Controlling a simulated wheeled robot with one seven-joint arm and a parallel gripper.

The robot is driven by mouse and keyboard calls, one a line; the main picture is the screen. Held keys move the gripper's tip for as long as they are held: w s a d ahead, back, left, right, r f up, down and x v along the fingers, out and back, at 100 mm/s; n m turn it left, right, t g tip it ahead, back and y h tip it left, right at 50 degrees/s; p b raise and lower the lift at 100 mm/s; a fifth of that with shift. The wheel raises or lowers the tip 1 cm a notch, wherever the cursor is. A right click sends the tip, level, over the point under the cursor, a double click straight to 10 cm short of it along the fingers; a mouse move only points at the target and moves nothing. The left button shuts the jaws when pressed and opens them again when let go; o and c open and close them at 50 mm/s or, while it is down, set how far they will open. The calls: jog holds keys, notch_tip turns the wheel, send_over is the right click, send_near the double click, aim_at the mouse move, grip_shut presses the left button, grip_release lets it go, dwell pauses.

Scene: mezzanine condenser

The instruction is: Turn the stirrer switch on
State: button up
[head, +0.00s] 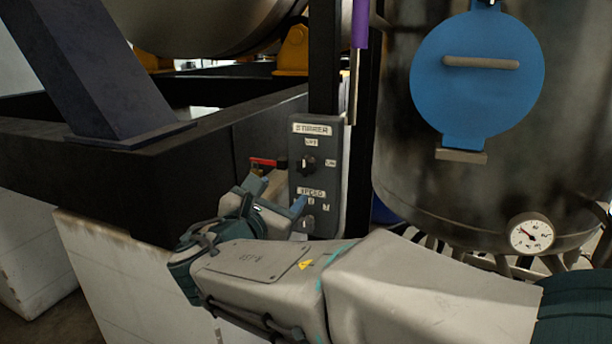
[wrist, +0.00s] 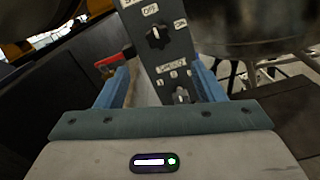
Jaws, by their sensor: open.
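The grey control panel (head: 333,190) labelled STIRRER is mounted on a dark post. Its upper black knob (head: 308,163) is the stirrer switch, with OFF above it and ON to its right; it also shows in the wrist view (wrist: 158,37). Its pointer seems to face OFF. Below is a SPEED knob (head: 307,222), also in the wrist view (wrist: 181,96). My gripper (head: 278,194) is open and empty, in front of the panel's lower left. In the wrist view its blue fingers (wrist: 160,74) appear either side of the panel's lower part, below the switch.
A red-handled lever (head: 265,162) sticks out left of the panel, close to my fingers. A dark beam frame (head: 130,185) stands left. A metal tank (head: 395,130) with a blue round cover (head: 475,90) and a gauge (head: 531,233) stands right. A purple-handled rod (head: 360,25) hangs above the panel.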

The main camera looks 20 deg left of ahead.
aim_at(304, 169)
jog(key=w, duration=0.9)
jog(key=w+p, duration=0.1)
jog(key=w, duration=0.3)
jog(key=shift+w+a, duration=0.3)
jog(key=shift+w, duration=0.05)
jog(key=c, duration=1)
